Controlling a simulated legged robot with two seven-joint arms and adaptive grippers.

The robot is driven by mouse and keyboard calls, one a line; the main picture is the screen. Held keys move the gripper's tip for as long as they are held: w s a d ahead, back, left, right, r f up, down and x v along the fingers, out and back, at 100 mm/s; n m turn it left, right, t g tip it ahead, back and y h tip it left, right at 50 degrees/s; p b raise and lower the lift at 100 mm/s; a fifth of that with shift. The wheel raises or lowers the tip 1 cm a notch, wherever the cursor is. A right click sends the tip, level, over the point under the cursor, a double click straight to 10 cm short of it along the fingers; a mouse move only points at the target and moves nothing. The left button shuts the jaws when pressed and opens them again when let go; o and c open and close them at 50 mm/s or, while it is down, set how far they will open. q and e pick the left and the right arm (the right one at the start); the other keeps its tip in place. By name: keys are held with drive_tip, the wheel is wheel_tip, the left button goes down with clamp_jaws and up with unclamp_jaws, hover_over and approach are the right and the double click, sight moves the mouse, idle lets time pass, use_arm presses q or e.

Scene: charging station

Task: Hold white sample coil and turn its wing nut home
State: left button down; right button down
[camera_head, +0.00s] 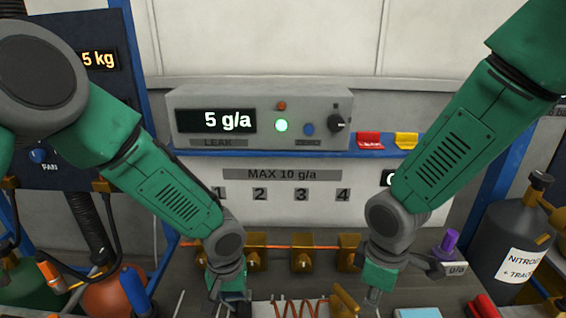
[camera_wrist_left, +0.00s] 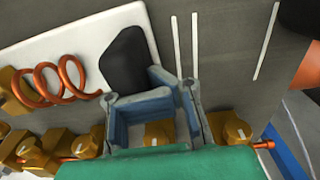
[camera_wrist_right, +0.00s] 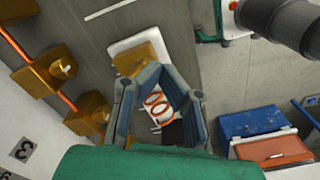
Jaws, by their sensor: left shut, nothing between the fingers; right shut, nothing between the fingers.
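The white sample coil is a white plate (camera_head: 264,310) with a copper coil (camera_head: 299,309) at the bottom of the head view. Its brass end piece (camera_head: 345,300) is on the right; I cannot tell the wing nut's seating. The left wrist view shows the plate (camera_wrist_left: 98,38), coil (camera_wrist_left: 58,82) and a black grip (camera_wrist_left: 128,60). My left gripper (camera_wrist_left: 160,85) is shut and empty beside the grip. My right gripper (camera_wrist_right: 155,75) is shut and empty over the brass end piece (camera_wrist_right: 135,58); its fingers frame the coil (camera_wrist_right: 158,104) in the right wrist view.
A copper manifold with brass valves (camera_head: 300,252) runs behind, below numbers 1 to 4. The leak meter (camera_head: 258,120) reads 5 g/a with a lit green light. A purple-topped part (camera_head: 447,243) and a nitrogen bottle (camera_head: 512,240) stand at right. A blue box (camera_wrist_right: 255,124) is nearby.

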sight(345, 303)
use_arm(q)
drive_tip(key=shift+s+f, duration=0.3)
use_arm(e)
drive_tip(key=shift+r, duration=0.15)
use_arm(q)
drive_tip(key=shift+a, duration=0.1)
use_arm(e)
drive_tip(key=w+d+f, duration=0.2)
drive_tip(key=w+f, duration=0.1)
drive_tip(key=f, duration=0.3)
drive_tip(key=shift+w, duration=0.3)
drive_tip(key=shift+w+a, duration=0.2)
drive_tip(key=shift+a, duration=0.3)
idle(1.1)
